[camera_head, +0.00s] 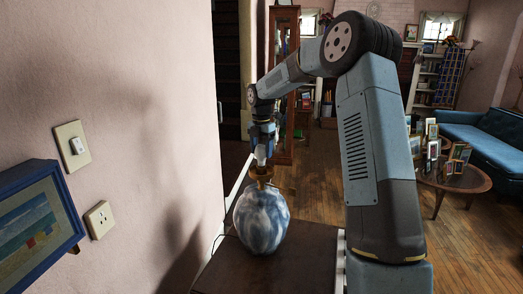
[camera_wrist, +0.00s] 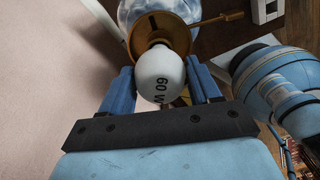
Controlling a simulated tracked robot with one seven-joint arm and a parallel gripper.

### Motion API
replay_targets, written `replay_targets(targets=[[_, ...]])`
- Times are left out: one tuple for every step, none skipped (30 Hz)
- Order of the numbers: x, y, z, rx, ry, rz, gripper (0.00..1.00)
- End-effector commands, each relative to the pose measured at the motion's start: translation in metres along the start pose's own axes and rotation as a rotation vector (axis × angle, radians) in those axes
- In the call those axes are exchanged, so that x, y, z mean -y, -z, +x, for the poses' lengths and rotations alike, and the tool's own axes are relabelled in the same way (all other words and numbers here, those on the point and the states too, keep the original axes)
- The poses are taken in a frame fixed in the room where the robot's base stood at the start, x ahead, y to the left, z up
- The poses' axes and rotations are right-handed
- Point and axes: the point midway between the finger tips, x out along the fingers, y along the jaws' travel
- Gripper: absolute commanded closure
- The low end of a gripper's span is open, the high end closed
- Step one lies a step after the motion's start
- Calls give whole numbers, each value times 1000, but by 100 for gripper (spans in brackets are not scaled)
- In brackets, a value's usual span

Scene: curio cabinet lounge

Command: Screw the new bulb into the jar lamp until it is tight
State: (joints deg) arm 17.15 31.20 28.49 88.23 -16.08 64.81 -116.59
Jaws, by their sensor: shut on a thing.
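The jar lamp (camera_head: 262,222), a round blue-and-white marbled jar with a brass fitting (camera_head: 262,171) on top, stands upright on a dark wooden top. The white bulb (camera_head: 261,154) is upright at the fitting, under my gripper (camera_head: 262,136). In the wrist view the bulb (camera_wrist: 160,78) shows dark "60 W" lettering and lies between the two blue fingers of my gripper (camera_wrist: 161,90), which is shut on it. The brass fitting (camera_wrist: 178,38) lies right behind the bulb, with a dark mark and a side rod. The bulb's base and threads are hidden.
The dark wooden top (camera_head: 290,262) has bare room right of the lamp. A pink wall with a switch (camera_head: 77,145), a socket (camera_head: 101,219) and a framed picture (camera_head: 36,225) is close on the left. A round table (camera_head: 456,181) and blue sofa (camera_head: 480,145) stand farther right.

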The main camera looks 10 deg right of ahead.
Motion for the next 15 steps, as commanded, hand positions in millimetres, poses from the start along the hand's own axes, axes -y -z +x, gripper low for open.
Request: replay_targets(targets=[[-1, 1, -1, 1, -2, 48, 100], [-1, 1, -1, 1, -2, 82, 100], [-1, 1, -1, 1, -3, 125, 100], [-2, 1, -1, 1, -3, 158, 100], [-2, 1, 0, 1, -2, 191, 100], [-1, 1, 0, 1, -2, 234, 100], [-1, 1, 0, 1, -2, 267, 100], [-1, 1, 0, 1, -3, 301, 100], [-1, 1, 0, 0, -2, 344, 100], [-1, 1, 0, 0, -2, 377, 100], [-2, 1, 0, 1, -2, 409, 100], [-2, 1, 0, 1, -2, 452, 100], [-1, 1, 0, 1, -2, 486, 100], [-1, 1, 0, 1, -2, 519, 100], [-1, 1, 0, 0, -3, 562, 100]])
